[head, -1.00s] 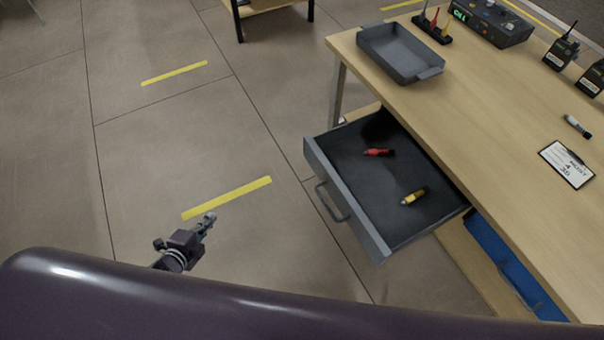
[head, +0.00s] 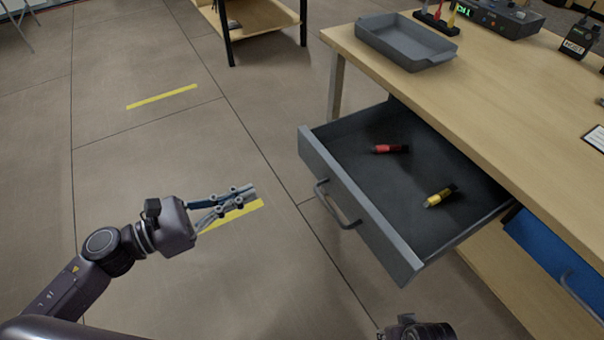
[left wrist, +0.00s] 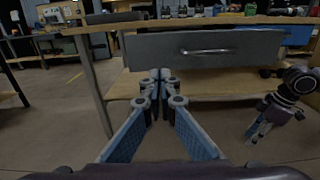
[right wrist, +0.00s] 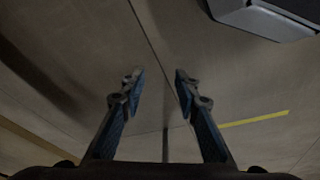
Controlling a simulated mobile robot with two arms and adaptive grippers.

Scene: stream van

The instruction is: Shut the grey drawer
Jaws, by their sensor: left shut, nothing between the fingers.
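The grey drawer (head: 375,232) stands open, pulled out from under the wooden table. Its bar handle (head: 337,207) is on the front panel. A red-and-black item (head: 391,149) and a yellow-and-black item (head: 440,196) lie inside. My left gripper (head: 253,190) is shut and empty, left of the drawer front and apart from it. In the left wrist view its closed fingertips (left wrist: 160,74) point toward the drawer front (left wrist: 225,42). My right gripper (right wrist: 160,78) is open and empty over the floor. It also shows in the left wrist view (left wrist: 250,137), right of and below the drawer.
The wooden table (head: 500,125) carries a grey tray (head: 406,42) and a dark electronic box (head: 497,17). A blue drawer (head: 555,255) is shut beside the grey one. A shelf (head: 255,15) stands at the back. The floor left of the drawer is clear.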

